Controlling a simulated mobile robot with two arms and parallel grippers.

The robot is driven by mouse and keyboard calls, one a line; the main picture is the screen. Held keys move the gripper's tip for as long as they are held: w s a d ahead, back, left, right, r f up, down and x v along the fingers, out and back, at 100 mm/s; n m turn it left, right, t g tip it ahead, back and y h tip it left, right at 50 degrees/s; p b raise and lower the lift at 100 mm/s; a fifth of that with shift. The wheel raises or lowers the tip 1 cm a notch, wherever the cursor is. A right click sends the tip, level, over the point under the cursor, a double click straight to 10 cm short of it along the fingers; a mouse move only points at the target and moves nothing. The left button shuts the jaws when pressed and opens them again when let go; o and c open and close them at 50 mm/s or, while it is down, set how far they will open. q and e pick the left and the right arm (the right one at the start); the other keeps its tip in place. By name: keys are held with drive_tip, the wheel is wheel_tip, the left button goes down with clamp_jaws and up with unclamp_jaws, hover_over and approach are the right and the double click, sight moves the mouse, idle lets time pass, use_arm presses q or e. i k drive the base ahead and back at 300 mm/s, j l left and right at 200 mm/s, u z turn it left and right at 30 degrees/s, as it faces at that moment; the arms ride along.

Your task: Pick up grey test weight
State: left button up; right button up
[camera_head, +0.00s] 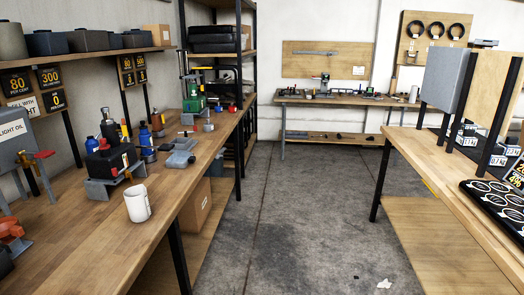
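No grey test weight can be picked out with certainty. Low grey block-like pieces (180,158) lie on the left wooden workbench (180,190), beyond a white mug (138,204). They are small in the picture, and I cannot tell whether one is the test weight. Neither of my grippers is in view.
Bottles, a black device (108,160) and a green machine (195,100) crowd the left bench. A shelf (95,55) with grey bins runs above. A right bench (450,160) carries panels and a black tray (495,205). The concrete floor (285,220) between is mostly clear.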

sight(208, 126)
drive_tip(key=i+l+u, duration=0.1)
drive_tip(key=i, duration=0.4)
drive_tip(key=i+l, duration=0.1)
drive_tip(key=i, duration=0.4)
drive_tip(key=i+l+u, duration=0.15)
drive_tip(key=i, duration=0.35)
drive_tip(key=i+l, duration=0.15)
drive_tip(key=i, duration=0.35)
drive_tip(key=u, duration=0.05)
